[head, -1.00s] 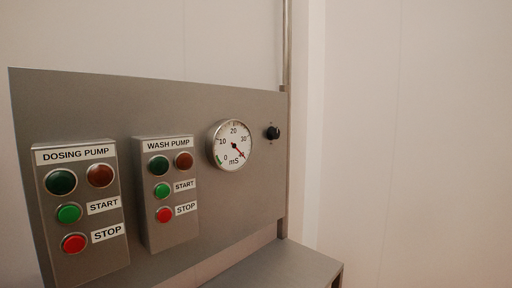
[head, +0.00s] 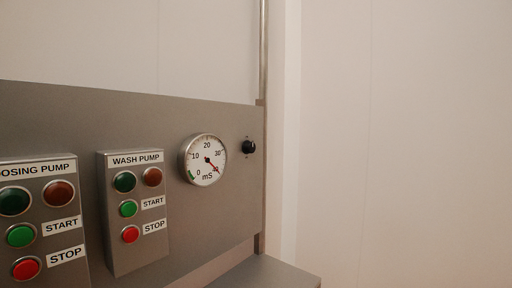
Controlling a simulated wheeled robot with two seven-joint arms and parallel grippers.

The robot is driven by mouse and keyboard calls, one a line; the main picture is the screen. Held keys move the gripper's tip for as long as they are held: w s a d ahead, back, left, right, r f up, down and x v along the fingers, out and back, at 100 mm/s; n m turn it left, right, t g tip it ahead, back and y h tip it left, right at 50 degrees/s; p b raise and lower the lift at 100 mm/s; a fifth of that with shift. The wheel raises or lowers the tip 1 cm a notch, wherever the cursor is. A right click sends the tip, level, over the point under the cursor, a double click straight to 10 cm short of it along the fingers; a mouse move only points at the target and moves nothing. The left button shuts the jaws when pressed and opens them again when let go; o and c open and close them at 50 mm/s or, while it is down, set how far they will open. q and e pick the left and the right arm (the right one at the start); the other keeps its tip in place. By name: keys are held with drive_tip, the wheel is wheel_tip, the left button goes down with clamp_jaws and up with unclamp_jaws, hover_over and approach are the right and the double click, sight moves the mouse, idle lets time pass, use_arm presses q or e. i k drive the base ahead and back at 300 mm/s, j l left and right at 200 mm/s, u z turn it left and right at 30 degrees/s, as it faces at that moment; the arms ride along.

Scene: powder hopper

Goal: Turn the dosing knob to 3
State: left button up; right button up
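A small black knob (head: 248,147) sits on the grey panel, to the right of the round gauge. Faint marks surround it, but they are too small to read, so its setting cannot be told. No label naming it as the dosing knob is legible. The gauge (head: 204,160) is marked mS and its red needle points to the lower right, past 30. Neither of my grippers is in view.
A dosing pump box (head: 78,219) and a wash pump box (head: 120,241), with lamps and start and stop buttons, stand out from the panel (head: 222,209). A grey ledge (head: 270,273) lies below right. A vertical pipe (head: 264,50) rises behind the panel.

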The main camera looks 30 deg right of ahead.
sight(248, 146)
drive_tip(key=l, duration=1)
drive_tip(key=i+l, duration=0.15)
drive_tip(key=l, duration=0.85)
drive_tip(key=u, duration=0.05)
